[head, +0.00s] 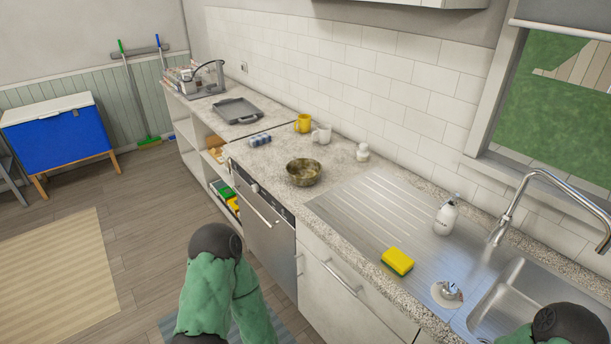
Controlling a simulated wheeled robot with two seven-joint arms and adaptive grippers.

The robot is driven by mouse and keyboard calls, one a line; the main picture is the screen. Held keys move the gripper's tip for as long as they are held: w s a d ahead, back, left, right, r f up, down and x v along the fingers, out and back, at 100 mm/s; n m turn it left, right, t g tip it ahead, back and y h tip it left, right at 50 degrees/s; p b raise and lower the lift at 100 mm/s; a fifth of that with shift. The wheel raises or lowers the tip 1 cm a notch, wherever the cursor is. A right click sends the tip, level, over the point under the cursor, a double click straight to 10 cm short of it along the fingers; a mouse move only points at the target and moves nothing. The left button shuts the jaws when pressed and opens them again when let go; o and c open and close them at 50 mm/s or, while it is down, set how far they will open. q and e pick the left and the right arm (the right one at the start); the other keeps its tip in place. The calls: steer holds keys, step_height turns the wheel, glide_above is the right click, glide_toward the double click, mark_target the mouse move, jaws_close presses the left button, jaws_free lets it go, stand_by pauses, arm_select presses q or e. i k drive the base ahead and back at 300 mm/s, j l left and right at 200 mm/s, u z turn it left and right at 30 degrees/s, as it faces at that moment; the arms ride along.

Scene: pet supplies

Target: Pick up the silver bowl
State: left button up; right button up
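A round metallic bowl (303,172) with a dark brownish, gold-tinged sheen stands upright on the speckled countertop (274,152), left of the ribbed drainboard. No other clearly silver bowl shows. My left arm, with a green sleeve and a black joint, shows at the bottom left of centre, in front of the dishwasher and well short of the bowl. My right arm shows only partly at the bottom right corner, by the sink. Neither gripper shows in the head view, and nothing touches the bowl.
A blue can pack (259,140), yellow mug (303,124), white mug (321,134) and small white jar (363,152) stand around the bowl. A yellow sponge (397,261) and soap bottle (446,214) are on the drainboard (365,212). The faucet (518,195) rises at right. Counter in front of the bowl is clear.

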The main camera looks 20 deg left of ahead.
mark_target(303, 171)
steer(key=i+j, duration=0.15)
steer(key=j, duration=0.2)
steer(key=i+j+z, duration=0.15)
steer(key=j, duration=0.2)
steer(key=i+j, duration=0.2)
steer(key=j, duration=0.2)
steer(key=i+j+z, duration=0.1)
steer(key=j, duration=0.3)
steer(key=i+j, duration=0.2)
steer(key=j, duration=0.2)
steer(key=i+j+z, duration=0.15)
steer(key=j, duration=0.2)
